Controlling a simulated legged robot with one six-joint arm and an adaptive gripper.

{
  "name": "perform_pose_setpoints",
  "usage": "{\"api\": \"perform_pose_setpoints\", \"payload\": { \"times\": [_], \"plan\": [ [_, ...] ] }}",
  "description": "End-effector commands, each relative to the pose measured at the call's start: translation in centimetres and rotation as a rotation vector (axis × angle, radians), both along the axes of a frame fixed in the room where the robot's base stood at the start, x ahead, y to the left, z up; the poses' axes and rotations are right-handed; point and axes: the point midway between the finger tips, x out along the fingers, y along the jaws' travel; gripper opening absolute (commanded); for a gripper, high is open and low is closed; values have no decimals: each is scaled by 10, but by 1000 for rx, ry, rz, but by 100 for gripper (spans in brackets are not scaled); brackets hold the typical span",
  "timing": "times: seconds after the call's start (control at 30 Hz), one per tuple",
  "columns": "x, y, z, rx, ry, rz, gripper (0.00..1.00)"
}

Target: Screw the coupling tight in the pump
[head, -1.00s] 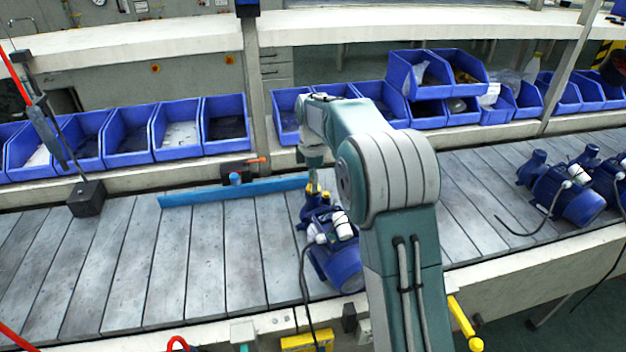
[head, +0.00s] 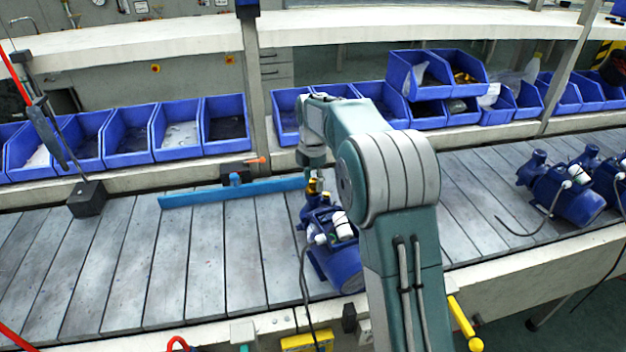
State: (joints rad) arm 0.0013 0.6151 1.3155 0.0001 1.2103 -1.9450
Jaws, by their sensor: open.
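A blue pump (head: 338,262) with white fittings lies on the slatted conveyor, partly hidden behind my arm. The coupling, a small brass-coloured piece (head: 313,186), sits at the top of the pump's upright port. My gripper (head: 314,178) points down right above that port, at the coupling. It is open, but its fingers are very small here. I cannot tell whether they touch the coupling or how deep the coupling sits.
More blue pumps (head: 566,190) stand on the conveyor at the right. A blue bar (head: 225,192) lies across the belt behind the pump. Blue bins (head: 128,134) line the back. A black block (head: 86,198) with a rod stands at the left. The belt left of the pump is clear.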

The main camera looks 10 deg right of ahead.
Motion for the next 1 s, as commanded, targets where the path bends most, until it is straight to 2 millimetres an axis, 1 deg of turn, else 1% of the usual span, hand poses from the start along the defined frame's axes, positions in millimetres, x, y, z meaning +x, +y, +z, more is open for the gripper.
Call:
{"api": "perform_pose_setpoints", "payload": {
  "times": [0.13, 0.47, 0.7, 0.77, 1.0],
  "plan": [
    [0, 0, 0, 0, 0, 109, 61],
    [0, 0, 0, 0, 0, 138, 61],
    [0, 0, 0, 1, 1, 370, 61],
    [0, 0, 0, 1, 1, 405, 61],
    [0, 0, 0, 1, 1, 422, 61]
  ]
}}
